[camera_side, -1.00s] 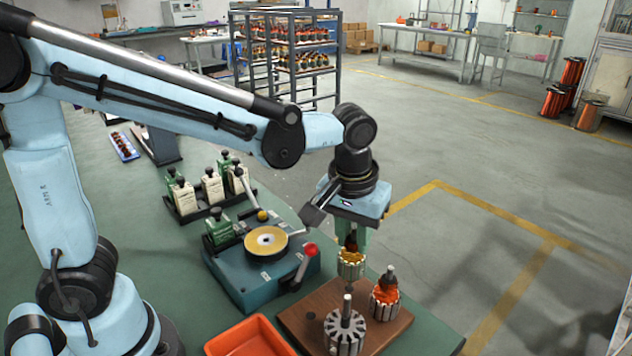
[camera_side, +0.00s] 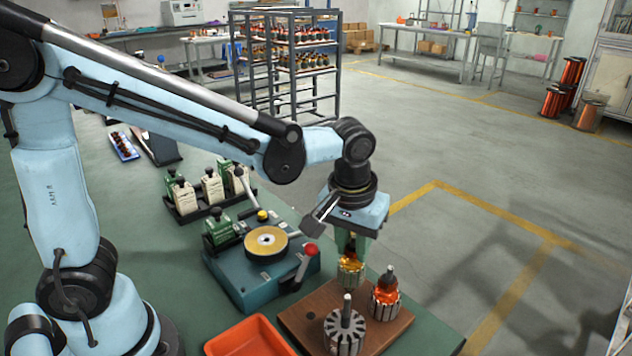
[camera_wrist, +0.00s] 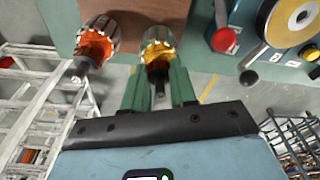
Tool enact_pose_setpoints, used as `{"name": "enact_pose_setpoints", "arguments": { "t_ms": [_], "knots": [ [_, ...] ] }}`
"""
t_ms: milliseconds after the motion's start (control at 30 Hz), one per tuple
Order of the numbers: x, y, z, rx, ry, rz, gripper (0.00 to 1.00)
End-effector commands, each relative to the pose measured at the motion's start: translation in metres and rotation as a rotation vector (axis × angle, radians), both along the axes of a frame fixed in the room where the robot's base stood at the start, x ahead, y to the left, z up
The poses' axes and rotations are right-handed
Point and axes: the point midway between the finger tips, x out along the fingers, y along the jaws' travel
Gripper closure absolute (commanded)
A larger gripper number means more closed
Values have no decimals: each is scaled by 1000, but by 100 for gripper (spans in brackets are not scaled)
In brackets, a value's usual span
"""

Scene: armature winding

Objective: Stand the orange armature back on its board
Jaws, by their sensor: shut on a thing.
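My gripper (camera_side: 351,250) is shut on an armature with yellow-gold winding (camera_side: 351,271). It holds this armature upright by its top, over the back corner of the brown board (camera_side: 310,315). I cannot tell whether its base touches the board. The orange armature (camera_side: 386,294) stands upright on the board's right part, apart from my gripper. In the wrist view my green fingers (camera_wrist: 159,80) close around the shaft end of the yellow armature (camera_wrist: 158,48), and the orange armature (camera_wrist: 95,44) stands to its left.
A bare grey armature (camera_side: 345,331) stands at the board's front. An orange bin (camera_side: 250,338) lies left of the board. The winding machine (camera_side: 240,278) with its gold disc and red-knobbed lever (camera_side: 308,255) stands just behind and left.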

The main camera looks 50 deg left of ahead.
Motion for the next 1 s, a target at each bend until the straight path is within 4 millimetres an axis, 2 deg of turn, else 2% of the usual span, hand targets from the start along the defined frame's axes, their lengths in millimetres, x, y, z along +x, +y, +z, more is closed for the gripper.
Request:
{"name": "enact_pose_setpoints", "arguments": {
  "t_ms": [400, 867, 900, 1000],
  "knots": [
    [0, 0, -9, 0, 0, 0, 100],
    [0, 0, -9, 0, 0, 0, 100],
    [0, 0, -9, 0, 0, 0, 67],
    [0, 0, -9, 0, 0, 0, 52]
  ]
}}
